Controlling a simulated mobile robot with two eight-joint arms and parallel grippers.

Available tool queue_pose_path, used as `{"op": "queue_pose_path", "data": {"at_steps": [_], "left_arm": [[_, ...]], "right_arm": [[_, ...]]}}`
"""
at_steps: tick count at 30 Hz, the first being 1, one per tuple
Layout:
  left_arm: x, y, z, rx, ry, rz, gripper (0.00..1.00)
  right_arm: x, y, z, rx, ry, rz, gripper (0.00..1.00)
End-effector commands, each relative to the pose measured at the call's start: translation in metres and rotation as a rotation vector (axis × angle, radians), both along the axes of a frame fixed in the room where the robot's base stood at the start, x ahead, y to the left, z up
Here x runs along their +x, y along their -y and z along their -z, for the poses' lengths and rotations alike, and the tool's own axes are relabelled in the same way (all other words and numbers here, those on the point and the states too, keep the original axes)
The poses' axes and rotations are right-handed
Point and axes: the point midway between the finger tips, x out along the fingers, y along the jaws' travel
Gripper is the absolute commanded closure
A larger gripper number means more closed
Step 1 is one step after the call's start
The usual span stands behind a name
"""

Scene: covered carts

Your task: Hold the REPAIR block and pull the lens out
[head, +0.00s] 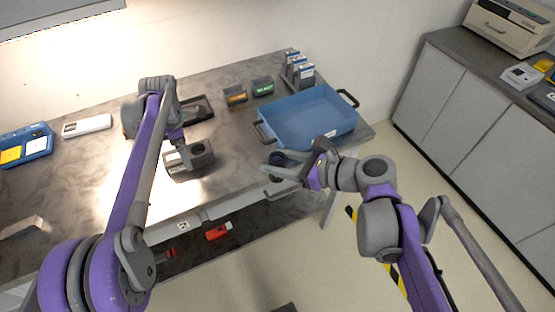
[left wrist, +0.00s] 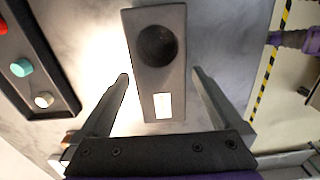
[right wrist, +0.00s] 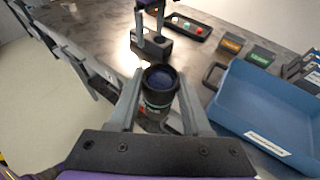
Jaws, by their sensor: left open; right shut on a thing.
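The grey block (head: 203,158) stands on the dark table. In the left wrist view the block (left wrist: 150,88) has an empty round hole and a white label too blurred to read. My left gripper (head: 180,146) is open, its fingers on either side of the block's labelled end and apart from it. My right gripper (right wrist: 160,92) is shut on the lens (right wrist: 160,78), a dark cylinder with a bluish glass face. The lens (head: 277,158) is out of the block, held to its right near the table's front edge. The block also shows in the right wrist view (right wrist: 150,48).
A blue tray (head: 327,132) with black handles sits at the table's right. Behind are a green-labelled block (head: 262,86), an orange-labelled block (head: 235,95) and a grey rack (head: 298,70). A dark tray with coloured caps (left wrist: 28,62) lies beside the block. Bare tabletop separates block and blue tray.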

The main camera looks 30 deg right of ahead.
Motion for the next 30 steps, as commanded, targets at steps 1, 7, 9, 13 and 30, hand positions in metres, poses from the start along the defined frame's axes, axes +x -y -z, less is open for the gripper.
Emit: {"op": "queue_pose_path", "data": {"at_steps": [1,7,9,13,30], "left_arm": [[0.0,0.0,-0.008,0.0,0.0,0.0,0.0],[0.0,0.0,-0.05,0.0,0.0,0.0,0.0],[0.0,0.0,-0.065,0.0,0.0,0.0,0.0],[0.0,0.0,-0.088,0.0,0.0,0.0,0.0],[0.0,0.0,-0.111,0.0,0.0,0.0,0.0]], "right_arm": [[0.0,0.0,0.0,0.001,0.001,0.0,1.0],[0.0,0.0,0.0,0.001,0.001,0.0,1.0],[0.0,0.0,0.0,0.001,0.001,0.0,1.0],[0.0,0.0,0.0,0.001,0.001,0.0,1.0],[0.0,0.0,0.0,0.001,0.001,0.0,1.0]]}}
